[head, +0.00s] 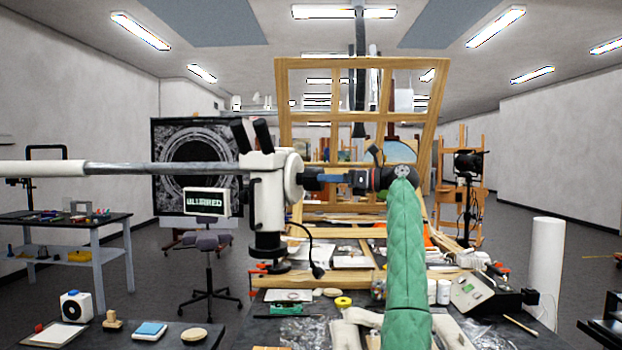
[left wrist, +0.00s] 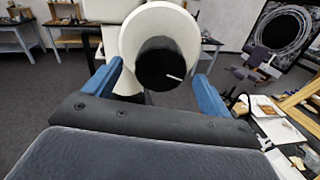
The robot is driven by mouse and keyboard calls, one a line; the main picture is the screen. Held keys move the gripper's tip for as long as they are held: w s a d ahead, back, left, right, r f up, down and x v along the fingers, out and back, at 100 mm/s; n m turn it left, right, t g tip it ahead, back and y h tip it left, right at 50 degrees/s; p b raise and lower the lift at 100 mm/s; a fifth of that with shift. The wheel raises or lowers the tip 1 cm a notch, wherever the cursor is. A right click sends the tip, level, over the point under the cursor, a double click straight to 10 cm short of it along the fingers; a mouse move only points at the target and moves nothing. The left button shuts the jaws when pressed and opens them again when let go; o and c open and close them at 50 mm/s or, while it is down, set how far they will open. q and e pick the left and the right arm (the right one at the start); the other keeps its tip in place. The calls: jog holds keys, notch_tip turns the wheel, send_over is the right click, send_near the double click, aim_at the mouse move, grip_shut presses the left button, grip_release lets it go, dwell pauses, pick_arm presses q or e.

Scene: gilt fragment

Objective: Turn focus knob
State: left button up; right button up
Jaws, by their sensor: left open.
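A white microscope (head: 266,205) hangs from a long horizontal boom. Its focus knob (left wrist: 160,66) is black with a white line, in front of a round white housing in the left wrist view. My left gripper (head: 312,179) comes at the knob from the right. Its blue fingers are open and stand on either side of the knob in the left wrist view (left wrist: 158,72). My right gripper is not in view.
A small sign (head: 207,201) beside the microscope reads "BLURRED". A large screen (head: 197,140) behind shows a grey ring pattern. A wooden frame (head: 363,62) stands behind my gripper. The bench below is cluttered, with a thin black gooseneck (head: 317,270) near the microscope.

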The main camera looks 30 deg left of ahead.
aim_at(310, 179)
pick_arm(q)
jog(key=p+x, duration=0.1)
jog(key=x, duration=0.4)
jog(key=shift+w+a, duration=0.15)
jog(key=shift+s+a, duration=0.2)
jog(key=shift+a, duration=0.3)
jog(key=shift+a+f, duration=0.1)
jog(key=shift+a, duration=0.1)
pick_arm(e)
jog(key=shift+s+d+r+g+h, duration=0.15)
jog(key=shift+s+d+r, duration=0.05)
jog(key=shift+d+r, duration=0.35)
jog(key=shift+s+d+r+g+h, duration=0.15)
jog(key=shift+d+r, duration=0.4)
pick_arm(q)
jog(key=c, duration=1)
